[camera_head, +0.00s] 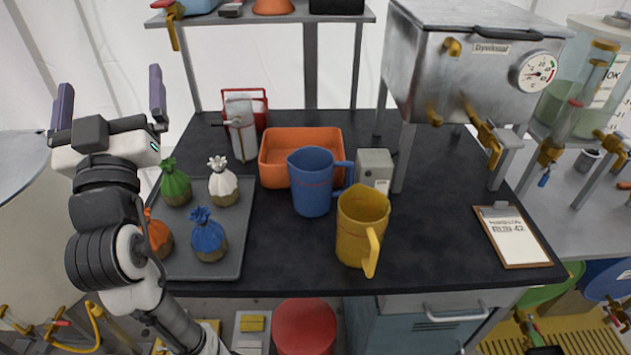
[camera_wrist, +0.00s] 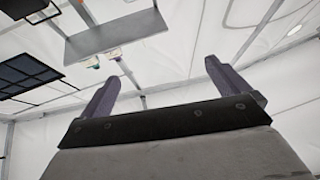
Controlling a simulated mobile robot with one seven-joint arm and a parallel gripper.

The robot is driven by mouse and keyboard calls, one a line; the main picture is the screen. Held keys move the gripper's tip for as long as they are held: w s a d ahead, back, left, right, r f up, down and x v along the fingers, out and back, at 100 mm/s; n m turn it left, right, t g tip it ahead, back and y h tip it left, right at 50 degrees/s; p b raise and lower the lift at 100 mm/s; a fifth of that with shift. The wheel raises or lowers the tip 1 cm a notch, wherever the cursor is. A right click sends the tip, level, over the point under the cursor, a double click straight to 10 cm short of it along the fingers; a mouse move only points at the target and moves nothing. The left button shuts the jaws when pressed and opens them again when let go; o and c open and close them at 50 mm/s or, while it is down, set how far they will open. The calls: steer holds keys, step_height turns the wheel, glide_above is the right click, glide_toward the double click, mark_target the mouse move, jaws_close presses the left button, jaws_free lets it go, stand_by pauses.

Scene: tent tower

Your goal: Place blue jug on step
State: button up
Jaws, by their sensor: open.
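The blue jug (camera_head: 311,182) stands upright on the black worktop, behind and left of the yellow jug (camera_head: 361,222). Its handle points right, toward a small grey box. The step could be the red round top (camera_head: 304,325) on the floor in front of the table, but I cannot tell for sure. My gripper (camera_head: 109,98) is raised at the left, well away from the blue jug. Its fingers are wide apart and empty. In the wrist view my gripper (camera_wrist: 162,92) points up toward the tent roof, with nothing between the fingers.
An orange bin (camera_head: 276,184) sits behind the blue jug, and the grey box (camera_head: 374,167) stands right of it. A grey tray (camera_head: 226,268) with several tied bags lies left. A clipboard (camera_head: 512,235) lies at right. A steel tank (camera_head: 440,75) stands on legs behind. The worktop between is clear.

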steer(key=w+d+f+m+g+h, duration=0.4)
steer(key=w+d+f+m+h, duration=0.1)
steer(key=d+f+h, duration=0.25)
steer(key=m+g+h, duration=0.6)
steer(key=g, duration=0.2)
glide_toward(311, 167)
steer(key=shift+y, duration=0.35)
steer(key=x, duration=0.2)
steer(key=p+x, duration=0.1)
steer(key=x, duration=0.1)
steer(key=a+x, duration=0.1)
steer(key=x, duration=0.1)
steer(key=shift+w, duration=0.45)
steer(key=shift+s+f+p+x, duration=0.15)
steer(key=shift+p+x, duration=0.2)
steer(key=shift+x, duration=0.7)
steer(key=shift+s+f+p+x, duration=0.15)
steer(key=shift+p+x, duration=0.25)
steer(key=shift+x, duration=0.65)
steer(key=shift+f+p+x, duration=0.15)
steer(key=shift+p+x, duration=0.2)
steer(key=shift+x, duration=0.75)
steer(key=shift+d, duration=0.1)
steer(key=c, duration=1.1)
steer(key=shift+r, duration=0.2)
